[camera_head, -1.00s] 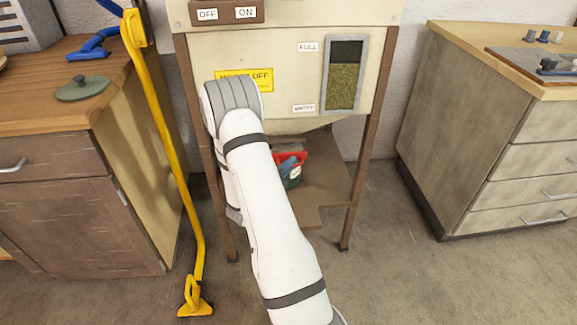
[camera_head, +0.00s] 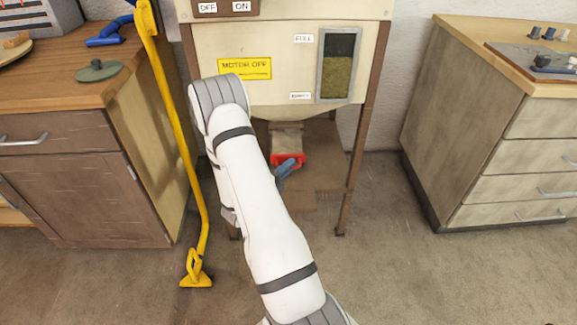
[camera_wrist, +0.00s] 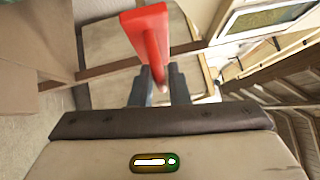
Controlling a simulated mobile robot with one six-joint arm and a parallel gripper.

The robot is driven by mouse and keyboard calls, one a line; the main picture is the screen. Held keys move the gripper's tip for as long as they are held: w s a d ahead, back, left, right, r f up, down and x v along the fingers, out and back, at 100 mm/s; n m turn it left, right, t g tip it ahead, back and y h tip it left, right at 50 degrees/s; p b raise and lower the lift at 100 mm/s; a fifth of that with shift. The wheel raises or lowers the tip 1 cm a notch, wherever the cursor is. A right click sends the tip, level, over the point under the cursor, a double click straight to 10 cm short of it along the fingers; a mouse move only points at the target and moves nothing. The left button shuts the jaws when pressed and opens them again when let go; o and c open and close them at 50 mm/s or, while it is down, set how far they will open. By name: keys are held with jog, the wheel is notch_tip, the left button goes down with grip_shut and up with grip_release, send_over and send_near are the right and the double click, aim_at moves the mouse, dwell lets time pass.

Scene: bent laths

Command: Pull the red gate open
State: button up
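The red gate (camera_head: 288,160) has a red handle at the front end of a grey-brown plate (camera_head: 287,136). The plate sticks out toward me from under the cream hopper (camera_head: 290,75). My gripper (camera_head: 287,171) is at the red handle, and its dark fingers show just in front of it. In the wrist view the red handle (camera_wrist: 148,42) runs down between the two fingers (camera_wrist: 159,86), which appear closed on it. My white forearm hides part of the hopper's left side and the stand.
A yellow pole (camera_head: 180,130) leans by the left cabinet (camera_head: 65,185), close to my arm. A drawer cabinet (camera_head: 480,130) stands on the right. The hopper stands on brown legs (camera_head: 355,170). Open floor (camera_head: 420,280) lies in front.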

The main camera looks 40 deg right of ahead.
jog(key=shift+o, duration=1.4)
jog(key=shift+a, duration=0.1)
jog(key=s+a+p, duration=0.1)
jog(key=a, duration=0.6)
jog(key=shift+a+f, duration=0.3)
jog(key=shift+f, duration=0.15)
